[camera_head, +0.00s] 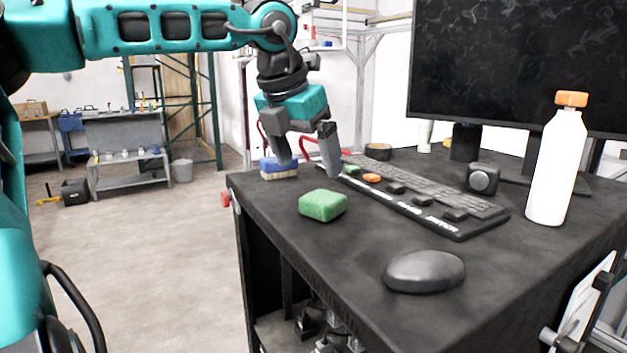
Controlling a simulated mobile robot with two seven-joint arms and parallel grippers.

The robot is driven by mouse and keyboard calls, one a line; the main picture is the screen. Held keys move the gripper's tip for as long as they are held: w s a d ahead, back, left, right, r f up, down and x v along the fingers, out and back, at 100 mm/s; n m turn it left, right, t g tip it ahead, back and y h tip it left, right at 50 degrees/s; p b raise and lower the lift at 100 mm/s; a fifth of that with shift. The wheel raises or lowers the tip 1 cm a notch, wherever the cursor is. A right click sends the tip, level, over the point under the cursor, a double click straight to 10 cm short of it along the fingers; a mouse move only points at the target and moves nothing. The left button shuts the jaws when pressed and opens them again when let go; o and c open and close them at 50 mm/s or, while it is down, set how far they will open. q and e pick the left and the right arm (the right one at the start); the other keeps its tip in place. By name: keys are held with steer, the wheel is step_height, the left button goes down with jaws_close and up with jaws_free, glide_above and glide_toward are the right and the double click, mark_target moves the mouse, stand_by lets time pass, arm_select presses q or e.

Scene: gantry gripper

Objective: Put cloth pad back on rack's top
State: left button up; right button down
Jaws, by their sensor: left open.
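A green block-shaped pad (323,205) lies flat on the black top of the rack (330,270), near its left edge. A blue pad with a pale yellowish underside (278,168) lies at the far left corner of that top. I cannot tell which of the two is the cloth pad. My left gripper (308,160) points down above the far left part of the top, fingers apart, with nothing seen between them. One finger partly overlaps the blue pad in the picture; the other is behind the green pad. My right gripper is not in view.
A keyboard panel (420,195) lies right of the gripper, with a mouse (424,271) in front. A white bottle with an orange cap (556,160), a small black device (482,178) and a monitor (520,65) stand at the right. The floor (150,250) left of the rack is clear.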

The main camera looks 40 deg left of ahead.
arm_select(q)
steer(key=shift+v, duration=2.4)
